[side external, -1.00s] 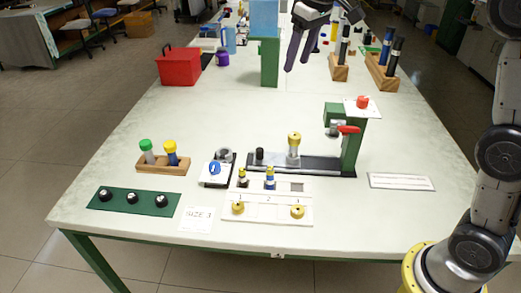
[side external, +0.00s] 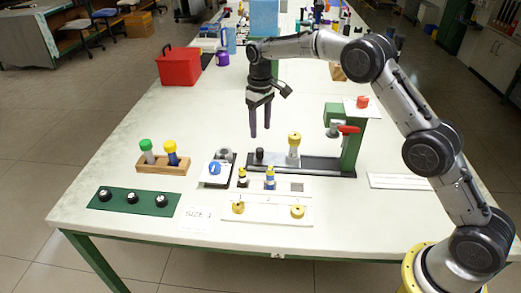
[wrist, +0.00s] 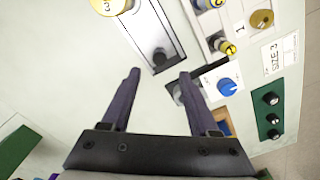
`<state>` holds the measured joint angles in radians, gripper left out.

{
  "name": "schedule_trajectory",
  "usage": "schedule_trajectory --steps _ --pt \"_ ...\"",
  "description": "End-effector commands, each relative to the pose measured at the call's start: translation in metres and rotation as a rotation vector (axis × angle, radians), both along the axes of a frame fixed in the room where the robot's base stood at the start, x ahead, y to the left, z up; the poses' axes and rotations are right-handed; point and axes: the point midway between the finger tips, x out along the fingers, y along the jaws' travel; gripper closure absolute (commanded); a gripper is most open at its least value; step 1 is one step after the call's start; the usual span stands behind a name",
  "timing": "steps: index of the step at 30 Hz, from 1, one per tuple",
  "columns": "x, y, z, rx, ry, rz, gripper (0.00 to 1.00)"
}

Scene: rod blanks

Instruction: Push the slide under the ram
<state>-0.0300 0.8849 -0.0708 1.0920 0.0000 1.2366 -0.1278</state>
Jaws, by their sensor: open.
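The slide, a silver cylinder with a yellow top (side external: 294,148), stands upright on a dark rail (side external: 315,166). A black knob (side external: 259,156) stands at the rail's left end. The ram (side external: 333,128) hangs from the green press (side external: 351,150) at the rail's right end, with a red handle (side external: 348,129). The slide stands left of the ram, apart from it. My gripper (side external: 260,130) points down, open and empty, above and behind the rail's left end. In the wrist view the black knob (wrist: 159,57) shows ahead between my fingers (wrist: 156,75), and the yellow top (wrist: 110,5) is at the upper edge.
A white board with yellow knobs (side external: 268,210) lies in front of the rail. A blue dial (side external: 214,168) is left of it. A wooden rack with two capped tubes (side external: 162,168) and a green knob panel (side external: 133,201) stand further left. The table behind the rail's left side is clear.

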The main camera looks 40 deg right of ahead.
Motion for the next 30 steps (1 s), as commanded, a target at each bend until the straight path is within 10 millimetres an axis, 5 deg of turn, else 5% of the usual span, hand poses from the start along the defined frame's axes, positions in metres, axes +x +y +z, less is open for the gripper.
schedule_trajectory --steps 6,15,28,30 --pt "-0.001 0.0 -0.045 0.0 0.004 0.0 0.39" --pt "0.0 0.0 -0.086 0.0 0.0 0.0 0.39" --pt "0.0 0.0 -0.094 0.0 -0.001 0.0 0.39" --pt "0.0 0.0 -0.094 0.0 -0.001 0.0 0.52"
